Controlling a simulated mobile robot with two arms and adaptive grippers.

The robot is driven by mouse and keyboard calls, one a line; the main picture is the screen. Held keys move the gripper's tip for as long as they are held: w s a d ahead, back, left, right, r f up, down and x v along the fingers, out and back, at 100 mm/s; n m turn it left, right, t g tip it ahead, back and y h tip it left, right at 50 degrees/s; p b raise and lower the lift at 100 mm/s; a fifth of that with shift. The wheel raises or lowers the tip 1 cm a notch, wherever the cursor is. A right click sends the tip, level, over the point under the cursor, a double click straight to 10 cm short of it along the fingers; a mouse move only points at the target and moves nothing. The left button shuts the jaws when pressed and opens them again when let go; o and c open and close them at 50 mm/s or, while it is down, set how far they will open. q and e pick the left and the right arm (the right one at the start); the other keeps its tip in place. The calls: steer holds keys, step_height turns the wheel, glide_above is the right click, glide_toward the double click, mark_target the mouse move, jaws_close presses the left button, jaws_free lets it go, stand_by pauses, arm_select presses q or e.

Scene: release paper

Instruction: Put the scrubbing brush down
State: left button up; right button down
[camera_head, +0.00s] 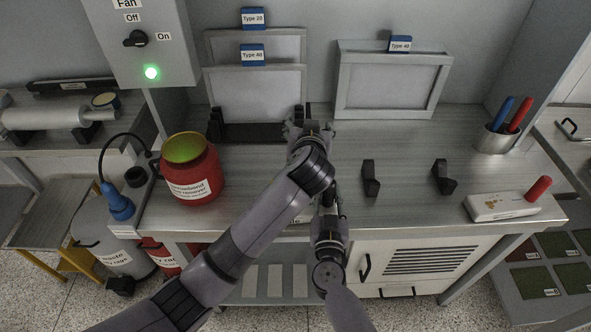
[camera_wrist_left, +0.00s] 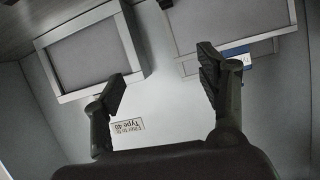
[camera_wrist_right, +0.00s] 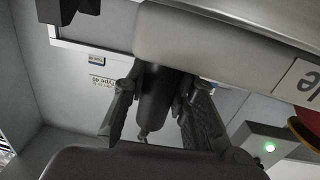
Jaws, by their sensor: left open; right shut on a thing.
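The scrubbing brush appears in the right wrist view as a black handle (camera_wrist_right: 155,100) joined to a pale block (camera_wrist_right: 215,40) with a partly cut-off label. My right gripper (camera_wrist_right: 160,85) is shut on the black handle. In the head view my arms hide most of the brush; a scrap of white label shows near the front table edge. My left gripper (camera_head: 300,115) is open and empty at the back of the worktable (camera_head: 255,165), before the framed panels; its spread fingers also show in the left wrist view (camera_wrist_left: 163,85).
A red canister (camera_head: 192,185) stands left of the arms. Two black holders (camera_head: 370,180) (camera_head: 443,178) stand right of them, with clear tabletop around. Framed panels (camera_head: 390,85) lean at the back.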

arm_select(q)
steer(key=s+a+f+n+g, duration=0.25)
steer(key=s+f+g, duration=0.25)
steer(key=f, duration=0.4)
steer(key=shift+m+y, duration=0.4)
steer(key=shift+m, duration=0.05)
steer(key=x, duration=0.5)
steer(key=shift+w+f, duration=0.15)
steer(key=shift+f, duration=0.25)
steer(key=shift+a+x, duration=0.15)
steer(key=shift+x, duration=1.3)
steer(key=shift+a+x, duration=0.1)
steer(key=shift+x, duration=1.35)
steer(key=shift+w+r, duration=0.15)
steer(key=shift+w, duration=0.05)
steer(key=shift+c, duration=0.4)
steer(key=c, duration=1.4)
steer(key=shift+o, duration=0.2)
step_height(320, 180, up, 10)
steer(key=shift+r, duration=0.1)
